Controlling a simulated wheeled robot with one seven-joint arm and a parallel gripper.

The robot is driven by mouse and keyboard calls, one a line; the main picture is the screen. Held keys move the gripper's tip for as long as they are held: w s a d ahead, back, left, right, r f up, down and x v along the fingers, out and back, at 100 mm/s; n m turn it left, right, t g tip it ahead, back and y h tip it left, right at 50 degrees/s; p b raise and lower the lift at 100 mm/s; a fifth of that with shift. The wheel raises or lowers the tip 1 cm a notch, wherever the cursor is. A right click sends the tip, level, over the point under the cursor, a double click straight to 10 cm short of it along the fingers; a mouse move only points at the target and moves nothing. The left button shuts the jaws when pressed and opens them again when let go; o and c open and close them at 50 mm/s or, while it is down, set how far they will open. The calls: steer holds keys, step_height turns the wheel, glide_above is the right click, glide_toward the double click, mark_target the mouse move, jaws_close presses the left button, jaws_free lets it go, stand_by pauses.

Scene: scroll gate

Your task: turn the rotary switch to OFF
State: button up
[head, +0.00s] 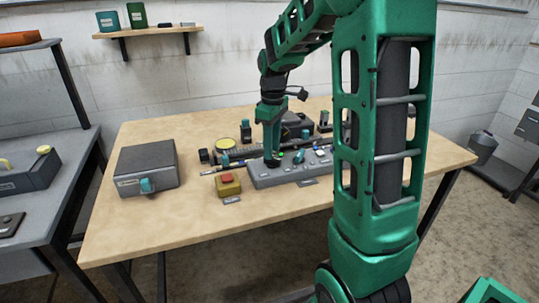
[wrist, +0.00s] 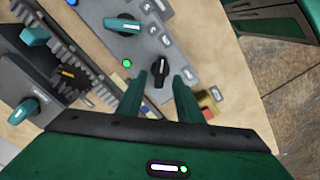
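A grey control panel (head: 265,180) lies on the wooden table. It also shows in the wrist view (wrist: 140,48). A black rotary knob (wrist: 159,96) sits on it, with a small green light above it. A teal rotary knob (wrist: 122,25) is farther along the same panel; it shows in the head view too (head: 299,156). Labels are too small to read, so I cannot tell which knob the task means. My gripper (wrist: 161,75) is open, pointing down, with one finger each side of the black knob; contact is unclear. In the head view my gripper (head: 272,160) hides that knob.
A yellow box with a red button (head: 228,185) stands just left of the panel. A grey box (head: 146,166) with a teal knob is farther left. Rails and small devices lie behind the panel. The table's front strip (head: 170,222) is clear.

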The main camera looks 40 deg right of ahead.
mark_target(272, 161)
steer(key=shift+f, duration=1.45)
jaws_close()
